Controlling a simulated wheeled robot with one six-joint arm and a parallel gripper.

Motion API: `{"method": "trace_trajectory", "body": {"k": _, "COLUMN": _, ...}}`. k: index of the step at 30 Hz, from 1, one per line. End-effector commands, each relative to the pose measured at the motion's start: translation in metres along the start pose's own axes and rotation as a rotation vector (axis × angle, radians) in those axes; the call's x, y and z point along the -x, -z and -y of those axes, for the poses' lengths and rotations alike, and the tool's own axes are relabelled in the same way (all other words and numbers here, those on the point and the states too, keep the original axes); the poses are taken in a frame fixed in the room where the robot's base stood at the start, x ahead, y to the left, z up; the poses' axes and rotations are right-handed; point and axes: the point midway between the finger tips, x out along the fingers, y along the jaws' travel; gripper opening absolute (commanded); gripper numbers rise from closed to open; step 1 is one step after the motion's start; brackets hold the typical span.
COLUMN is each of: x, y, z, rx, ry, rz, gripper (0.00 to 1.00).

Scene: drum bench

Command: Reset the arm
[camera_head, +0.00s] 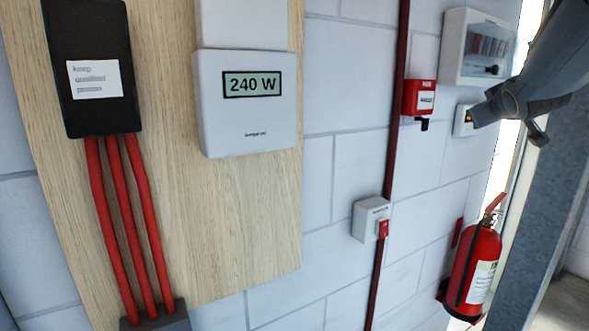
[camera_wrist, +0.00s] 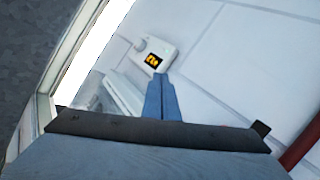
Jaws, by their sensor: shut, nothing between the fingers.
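My arm comes in from the upper right of the head view, and its grey end hangs in front of the wall near the bright door or window strip. In the wrist view my gripper (camera_wrist: 161,78) shows as two blue fingers pressed together, with nothing between them.
A fire extinguisher (camera_head: 474,270) hangs low at right. A red call box (camera_head: 419,98), a white switch with red rocker (camera_head: 370,218) and a breaker box (camera_head: 477,46) are on the wall. A 240 W meter (camera_head: 246,122) and black fuse box (camera_head: 91,40) are on the wooden board.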

Motion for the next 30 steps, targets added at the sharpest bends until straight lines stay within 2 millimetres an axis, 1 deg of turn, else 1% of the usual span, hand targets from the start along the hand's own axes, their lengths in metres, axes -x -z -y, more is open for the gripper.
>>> {"method": "trace_trajectory", "body": {"k": 1, "x": -0.002, "y": -0.02, "z": 0.034, "rx": -0.024, "ry": 0.044, "rz": 0.053, "gripper": 0.0}}
{"method": "trace_trajectory", "body": {"k": 2, "x": -0.001, "y": -0.032, "z": 0.052, "rx": -0.04, "ry": 0.066, "rz": 0.087, "gripper": 0.0}}
{"method": "trace_trajectory", "body": {"k": 3, "x": 0.001, "y": -0.047, "z": 0.074, "rx": -0.057, "ry": 0.095, "rz": 0.132, "gripper": 0.0}}
{"method": "trace_trajectory", "body": {"k": 5, "x": 0.007, "y": -0.071, "z": 0.109, "rx": -0.081, "ry": 0.139, "rz": 0.2, "gripper": 0.0}}
{"method": "trace_trajectory", "body": {"k": 6, "x": 0.012, "y": -0.086, "z": 0.131, "rx": -0.095, "ry": 0.167, "rz": 0.247, "gripper": 0.0}}
{"method": "trace_trajectory", "body": {"k": 8, "x": 0.022, "y": -0.11, "z": 0.164, "rx": -0.113, "ry": 0.211, "rz": 0.317, "gripper": 0.0}}
{"method": "trace_trajectory", "body": {"k": 9, "x": 0.03, "y": -0.125, "z": 0.185, "rx": -0.122, "ry": 0.239, "rz": 0.365, "gripper": 0.0}}
{"method": "trace_trajectory", "body": {"k": 11, "x": 0.044, "y": -0.148, "z": 0.217, "rx": -0.134, "ry": 0.281, "rz": 0.439, "gripper": 0.0}}
{"method": "trace_trajectory", "body": {"k": 12, "x": 0.056, "y": -0.164, "z": 0.237, "rx": -0.14, "ry": 0.308, "rz": 0.489, "gripper": 0.0}}
{"method": "trace_trajectory", "body": {"k": 14, "x": 0.075, "y": -0.187, "z": 0.266, "rx": -0.147, "ry": 0.349, "rz": 0.564, "gripper": 0.0}}
{"method": "trace_trajectory", "body": {"k": 15, "x": 0.089, "y": -0.203, "z": 0.284, "rx": -0.149, "ry": 0.376, "rz": 0.616, "gripper": 0.0}}
{"method": "trace_trajectory", "body": {"k": 17, "x": 0.112, "y": -0.225, "z": 0.31, "rx": -0.15, "ry": 0.414, "rz": 0.695, "gripper": 0.0}}
{"method": "trace_trajectory", "body": {"k": 18, "x": 0.128, "y": -0.24, "z": 0.325, "rx": -0.149, "ry": 0.438, "rz": 0.747, "gripper": 0.0}}
{"method": "trace_trajectory", "body": {"k": 20, "x": 0.153, "y": -0.26, "z": 0.346, "rx": -0.146, "ry": 0.471, "rz": 0.82, "gripper": 0.0}}
{"method": "trace_trajectory", "body": {"k": 21, "x": 0.168, "y": -0.272, "z": 0.357, "rx": -0.143, "ry": 0.49, "rz": 0.866, "gripper": 0.0}}
{"method": "trace_trajectory", "body": {"k": 24, "x": 0.203, "y": -0.296, "z": 0.378, "rx": -0.134, "ry": 0.528, "rz": 0.961, "gripper": 0.0}}
{"method": "trace_trajectory", "body": {"k": 27, "x": 0.226, "y": -0.311, "z": 0.389, "rx": -0.127, "ry": 0.55, "rz": 1.025, "gripper": 0.0}}
{"method": "trace_trajectory", "body": {"k": 30, "x": 0.237, "y": -0.318, "z": 0.394, "rx": -0.123, "ry": 0.56, "rz": 1.056, "gripper": 0.0}}
